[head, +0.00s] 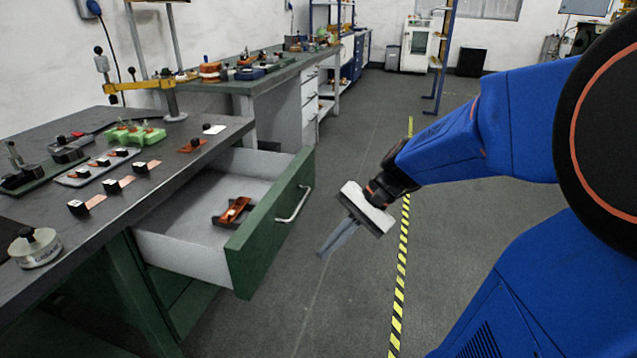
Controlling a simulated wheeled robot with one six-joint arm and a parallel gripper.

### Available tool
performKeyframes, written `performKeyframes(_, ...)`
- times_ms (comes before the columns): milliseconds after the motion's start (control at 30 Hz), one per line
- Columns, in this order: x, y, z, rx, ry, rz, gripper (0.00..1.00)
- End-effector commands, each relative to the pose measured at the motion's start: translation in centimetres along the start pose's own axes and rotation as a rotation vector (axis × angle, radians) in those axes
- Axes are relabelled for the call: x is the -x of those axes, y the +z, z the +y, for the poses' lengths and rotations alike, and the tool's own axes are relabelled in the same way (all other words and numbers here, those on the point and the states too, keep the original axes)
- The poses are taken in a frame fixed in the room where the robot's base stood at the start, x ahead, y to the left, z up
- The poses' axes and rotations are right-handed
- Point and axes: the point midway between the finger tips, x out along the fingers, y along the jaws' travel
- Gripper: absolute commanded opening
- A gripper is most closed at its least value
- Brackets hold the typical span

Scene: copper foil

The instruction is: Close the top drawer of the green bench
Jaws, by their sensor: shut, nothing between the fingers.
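The green bench (118,268) stands at the left with a dark grey top. Its top drawer (262,232) is pulled well out toward the right, with a green front and a pale grey inside. A light metal handle (294,205) is on the drawer front. A small orange-brown and dark object (233,210) lies inside the drawer. My gripper (324,253) is shut and empty. In the picture it hangs to the right of the drawer front, apart from it, with its fingers pointing down and left. The exact gap in depth is hard to tell.
Several small items, such as a green block piece (135,134) and a round pale container (36,248), stand on the bench top. A second bench (245,84) stands behind. The floor right of the drawer is clear, with a yellow-black striped line (402,255).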

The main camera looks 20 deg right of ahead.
Motion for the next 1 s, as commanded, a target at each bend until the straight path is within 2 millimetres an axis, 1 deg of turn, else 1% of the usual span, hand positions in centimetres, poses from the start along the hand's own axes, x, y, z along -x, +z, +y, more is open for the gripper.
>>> performKeyframes(33, 0.1, -1.0, -0.7, -0.061, -0.034, -0.033, 0.0)
performKeyframes(167, 0.7, -3.2, -2.8, -0.208, -0.135, -0.122, 0.0)
performKeyframes(267, 1.5, -5.4, -4.2, -0.319, -0.216, -0.189, 0.0)
performKeyframes(367, 2.5, -7.8, -5.5, -0.424, -0.301, -0.256, 0.0)
performKeyframes(500, 4.2, -11.7, -6.9, -0.566, -0.427, -0.349, 0.0)
performKeyframes(567, 5.1, -13.6, -7.4, -0.625, -0.484, -0.388, 0.0)
performKeyframes(633, 6.2, -15.9, -7.7, -0.69, -0.551, -0.433, 0.0)
performKeyframes(800, 8.8, -21.0, -7.7, -0.82, -0.703, -0.528, 0.0)
performKeyframes(900, 10.0, -23.2, -7.4, -0.868, -0.768, -0.568, 0.0)
performKeyframes(1000, 10.7, -24.6, -7.2, -0.896, -0.809, -0.591, 0.0)
